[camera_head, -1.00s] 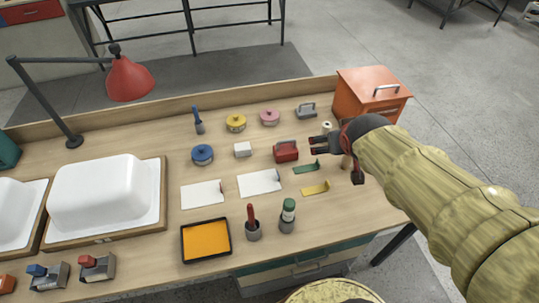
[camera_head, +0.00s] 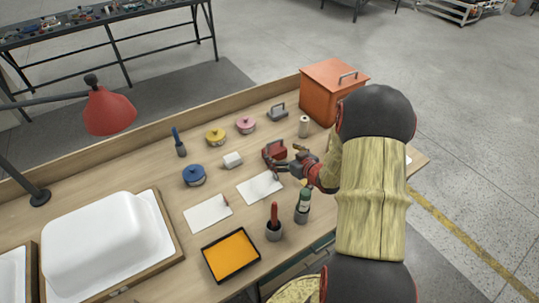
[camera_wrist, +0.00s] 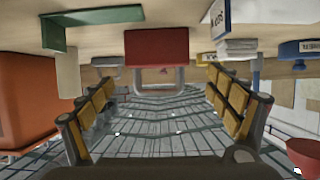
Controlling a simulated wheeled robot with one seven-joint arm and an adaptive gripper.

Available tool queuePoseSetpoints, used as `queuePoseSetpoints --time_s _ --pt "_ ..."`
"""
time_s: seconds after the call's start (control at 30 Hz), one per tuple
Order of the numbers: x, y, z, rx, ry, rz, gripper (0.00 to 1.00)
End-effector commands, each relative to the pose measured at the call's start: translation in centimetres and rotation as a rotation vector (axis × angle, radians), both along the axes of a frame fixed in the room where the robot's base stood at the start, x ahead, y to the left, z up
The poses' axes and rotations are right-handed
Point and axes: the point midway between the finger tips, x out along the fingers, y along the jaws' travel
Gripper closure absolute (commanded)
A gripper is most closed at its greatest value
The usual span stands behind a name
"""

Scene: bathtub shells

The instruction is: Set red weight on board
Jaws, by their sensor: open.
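The red weight (camera_head: 268,152), a red block with a handle, stands on the workbench. My gripper (camera_head: 288,160) is just to its right, open and empty. In the wrist view the red weight (camera_wrist: 157,46) and its pale handle lie ahead, between the spread fingers (camera_wrist: 163,112); I see no grip on it. A wooden board (camera_head: 173,222) lies under a white tub shell (camera_head: 100,227) at the left. Two flat white sheets (camera_head: 252,192) lie nearer the weight; I cannot tell which surface is the task's board.
An orange box (camera_head: 330,90) is at the far right.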

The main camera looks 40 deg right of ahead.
Motion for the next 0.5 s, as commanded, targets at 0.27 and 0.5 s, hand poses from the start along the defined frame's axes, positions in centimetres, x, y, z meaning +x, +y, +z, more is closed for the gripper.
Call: queuePoseSetpoints --time_s 0.27,0.5 --pt "2.1 -0.1 -1.4 -0.001 0.001 0.002 0.11" --pt "5.0 -0.4 -3.2 -0.002 0.001 0.003 0.11"
